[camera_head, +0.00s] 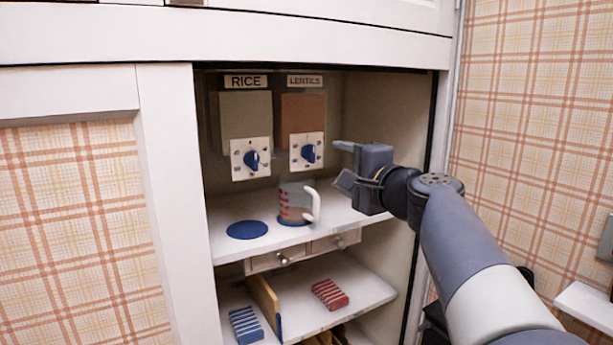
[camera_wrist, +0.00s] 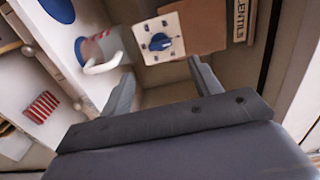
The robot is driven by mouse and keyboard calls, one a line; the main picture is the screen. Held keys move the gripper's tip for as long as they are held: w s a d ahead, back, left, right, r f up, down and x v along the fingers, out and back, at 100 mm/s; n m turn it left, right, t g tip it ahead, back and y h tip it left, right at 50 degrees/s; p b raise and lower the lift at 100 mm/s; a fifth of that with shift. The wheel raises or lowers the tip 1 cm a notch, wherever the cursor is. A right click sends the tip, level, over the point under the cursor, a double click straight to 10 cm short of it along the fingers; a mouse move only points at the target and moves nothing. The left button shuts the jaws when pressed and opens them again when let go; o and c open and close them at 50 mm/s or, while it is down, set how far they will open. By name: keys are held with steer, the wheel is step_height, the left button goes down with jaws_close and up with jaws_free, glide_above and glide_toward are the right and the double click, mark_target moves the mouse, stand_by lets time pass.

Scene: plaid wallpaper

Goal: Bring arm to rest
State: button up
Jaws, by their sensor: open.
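My gripper (camera_head: 341,164) is open and empty at the right side of the cupboard opening, to the right of the lentils dispenser. In the wrist view its two fingers (camera_wrist: 165,80) stand apart with nothing between them. My arm reaches in from the lower right. The lentils dispenser (camera_head: 303,115) has a white plate with a blue knob (camera_head: 308,153); the knob also shows in the wrist view (camera_wrist: 160,41). A clear measuring cup (camera_head: 295,202) with red marks and a white handle stands on the shelf below the lentils dispenser, apart from my gripper. It holds something brownish.
The rice dispenser (camera_head: 245,115) hangs left of the lentils one. A blue disc (camera_head: 247,230) lies bare on the shelf (camera_head: 345,222). Below are small drawers (camera_head: 336,242), a red striped block (camera_head: 330,294) and a blue striped block (camera_head: 246,325). The cupboard's right frame is close to my arm.

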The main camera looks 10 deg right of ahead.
mark_target(314, 155)
steer(key=p+x, duration=0.1)
steer(key=x, duration=0.9)
steer(key=shift+w+a+p, duration=0.1)
steer(key=shift+w+p, duration=0.15)
steer(key=shift+p, duration=0.05)
steer(key=shift+f, duration=0.1)
